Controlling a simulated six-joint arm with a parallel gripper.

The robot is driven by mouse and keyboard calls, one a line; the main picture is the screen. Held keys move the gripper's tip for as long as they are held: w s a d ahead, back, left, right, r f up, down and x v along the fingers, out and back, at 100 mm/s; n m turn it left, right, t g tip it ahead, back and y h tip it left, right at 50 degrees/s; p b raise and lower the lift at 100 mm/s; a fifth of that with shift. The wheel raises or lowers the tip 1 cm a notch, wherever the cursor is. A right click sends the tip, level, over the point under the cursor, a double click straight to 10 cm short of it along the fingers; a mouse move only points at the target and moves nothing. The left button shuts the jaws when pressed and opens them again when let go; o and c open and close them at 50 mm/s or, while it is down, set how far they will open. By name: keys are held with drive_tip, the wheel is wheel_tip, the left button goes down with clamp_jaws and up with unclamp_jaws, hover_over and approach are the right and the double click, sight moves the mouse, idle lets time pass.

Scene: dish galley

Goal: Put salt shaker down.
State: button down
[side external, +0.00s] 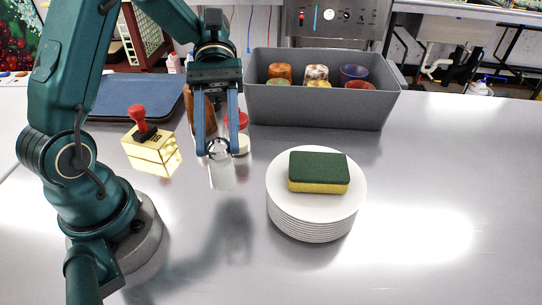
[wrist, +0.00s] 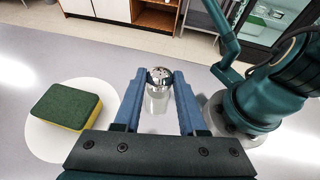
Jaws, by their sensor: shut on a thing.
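The salt shaker (side external: 222,176) is a small clear-and-white jar with a silver domed top. My gripper (side external: 216,148) is shut on it near its top, and the shaker hangs upright between the fingers. In the side view it appears to be above the grey counter (side external: 420,180), with a dark shadow below it. In the wrist view the shaker (wrist: 157,98) sits between the two blue fingers (wrist: 159,80), silver top at the tips.
A stack of white plates (side external: 311,215) with a green-and-yellow sponge (side external: 319,171) stands right of the shaker. A grey bin (side external: 315,108) of cups, a red-topped jar (side external: 243,143) and a brown item (side external: 189,105) are behind. A gold block with red knob (side external: 152,150) is left. The front counter is clear.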

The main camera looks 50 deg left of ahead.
drive_tip(key=shift+s+d+f, duration=0.4)
drive_tip(key=shift+d+f, duration=1.05)
drive_tip(key=shift+f, duration=0.15)
drive_tip(key=shift+s+d+f, duration=0.4)
drive_tip(key=shift+d+f, duration=1.1)
drive_tip(key=shift+f, duration=0.05)
drive_tip(key=shift+s+d+f, duration=0.4)
drive_tip(key=shift+d+f, duration=1.05)
drive_tip(key=shift+f, duration=0.15)
drive_tip(key=shift+c, duration=2.4)
unclamp_jaws()
